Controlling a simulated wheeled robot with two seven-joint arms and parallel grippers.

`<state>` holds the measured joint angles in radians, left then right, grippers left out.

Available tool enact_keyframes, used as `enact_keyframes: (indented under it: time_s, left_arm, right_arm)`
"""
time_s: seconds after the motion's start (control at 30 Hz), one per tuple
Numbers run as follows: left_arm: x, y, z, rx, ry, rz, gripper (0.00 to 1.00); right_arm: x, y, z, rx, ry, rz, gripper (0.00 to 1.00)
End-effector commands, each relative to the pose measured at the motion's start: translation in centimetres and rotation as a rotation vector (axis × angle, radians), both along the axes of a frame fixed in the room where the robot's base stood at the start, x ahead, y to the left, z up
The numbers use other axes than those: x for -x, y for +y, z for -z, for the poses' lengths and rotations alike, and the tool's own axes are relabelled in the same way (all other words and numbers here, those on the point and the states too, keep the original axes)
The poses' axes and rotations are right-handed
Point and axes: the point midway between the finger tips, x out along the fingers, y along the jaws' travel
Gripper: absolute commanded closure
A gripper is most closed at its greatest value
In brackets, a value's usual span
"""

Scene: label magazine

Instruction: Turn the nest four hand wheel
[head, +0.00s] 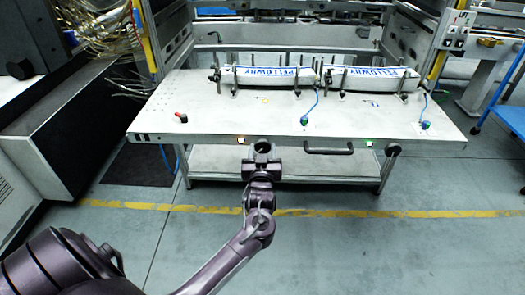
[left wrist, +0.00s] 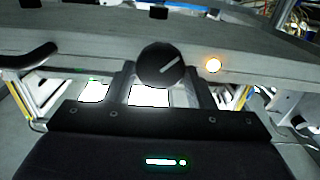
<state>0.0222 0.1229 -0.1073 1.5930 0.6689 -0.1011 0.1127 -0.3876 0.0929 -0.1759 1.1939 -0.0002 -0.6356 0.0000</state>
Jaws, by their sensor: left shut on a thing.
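A round black hand wheel (head: 262,146) sits on the front edge of the workbench. In the left wrist view the wheel (left wrist: 160,65) shows a pale line across its face, slanting up to the right. My left gripper (head: 262,156) is at this wheel, shut on it, with one finger at each side in the left wrist view (left wrist: 161,82). A second dark hand wheel (head: 392,149) is further right on the same edge. No nest number is readable on either wheel. My right gripper is not in view.
An amber lamp (head: 241,139) glows beside the held wheel; it also shows in the left wrist view (left wrist: 213,64). A black bar handle (head: 329,150) lies between the wheels. Two label stacks (head: 270,76) (head: 370,79) stand on the bench (head: 220,115). A green lamp (head: 368,143) is near the right wheel.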

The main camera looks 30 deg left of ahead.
Motion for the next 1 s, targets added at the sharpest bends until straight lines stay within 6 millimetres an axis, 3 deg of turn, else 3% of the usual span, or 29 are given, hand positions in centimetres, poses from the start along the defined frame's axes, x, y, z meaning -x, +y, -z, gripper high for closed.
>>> enact_keyframes:
  time_s: [0.27, 0.87, 1.0]
  left_arm:
    - [0.0, 0.0, -0.3, -0.111, 0.072, -0.001, 0.74]
    - [-0.1, -0.2, -0.2, -0.582, 0.359, 0.000, 0.74]
    - [-0.2, -0.2, -0.2, -0.696, 0.429, 0.000, 0.74]
  right_arm:
    - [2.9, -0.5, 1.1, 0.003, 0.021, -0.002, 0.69]
    - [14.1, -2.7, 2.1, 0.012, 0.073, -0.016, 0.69]
    - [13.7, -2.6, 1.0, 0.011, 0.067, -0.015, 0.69]
